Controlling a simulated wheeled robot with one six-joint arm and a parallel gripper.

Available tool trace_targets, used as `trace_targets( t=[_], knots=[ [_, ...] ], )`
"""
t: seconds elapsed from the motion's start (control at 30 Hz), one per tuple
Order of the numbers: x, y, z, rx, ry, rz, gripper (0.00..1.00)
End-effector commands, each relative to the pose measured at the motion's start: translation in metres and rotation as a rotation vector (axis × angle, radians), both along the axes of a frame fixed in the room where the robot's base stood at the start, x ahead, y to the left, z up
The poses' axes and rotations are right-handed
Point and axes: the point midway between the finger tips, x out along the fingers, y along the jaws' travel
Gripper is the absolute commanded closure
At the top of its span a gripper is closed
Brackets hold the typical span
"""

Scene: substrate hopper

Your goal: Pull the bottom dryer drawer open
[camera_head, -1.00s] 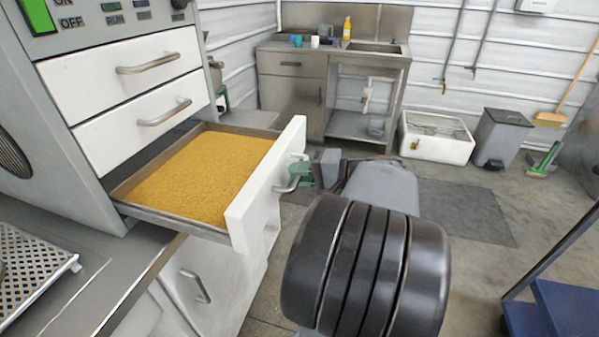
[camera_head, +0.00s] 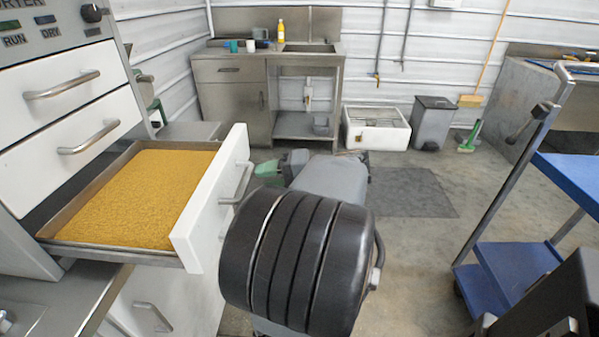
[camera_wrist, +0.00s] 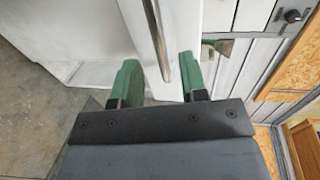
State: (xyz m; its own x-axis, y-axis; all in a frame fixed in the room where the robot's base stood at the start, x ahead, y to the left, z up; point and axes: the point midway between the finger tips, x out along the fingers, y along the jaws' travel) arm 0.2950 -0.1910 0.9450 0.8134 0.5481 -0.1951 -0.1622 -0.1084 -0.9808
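The bottom dryer drawer (camera_head: 213,208) stands pulled out, with a white front and a metal tray full of yellow-orange granules (camera_head: 140,197). Its bar handle (camera_head: 238,183) is on the outer face. My gripper (camera_head: 267,170) has green fingers and is just to the right of the handle in the head view, with a small gap. In the wrist view my gripper (camera_wrist: 157,72) is open, its fingers apart on either side of the line of the handle (camera_wrist: 158,42). Nothing is held between them. My arm hides part of the gripper in the head view.
Two closed drawers with handles (camera_head: 62,84) (camera_head: 88,136) are above. A cabinet handle (camera_head: 152,317) is below. A blue trolley (camera_head: 510,268) stands at right. A sink bench (camera_head: 230,98), white basin (camera_head: 376,128) and grey bin (camera_head: 432,124) are behind.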

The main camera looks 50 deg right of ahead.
Motion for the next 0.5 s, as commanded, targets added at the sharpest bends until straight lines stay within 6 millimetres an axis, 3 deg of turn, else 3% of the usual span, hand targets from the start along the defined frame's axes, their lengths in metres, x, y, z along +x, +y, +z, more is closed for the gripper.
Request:
trace_targets(
  t=[0.2,0.5],
  knots=[
    [-0.036,-0.025,0.009,-0.001,0.001,-0.005,0.60],
    [-0.064,-0.044,0.015,0.000,0.000,-0.001,0.60]
  ],
)
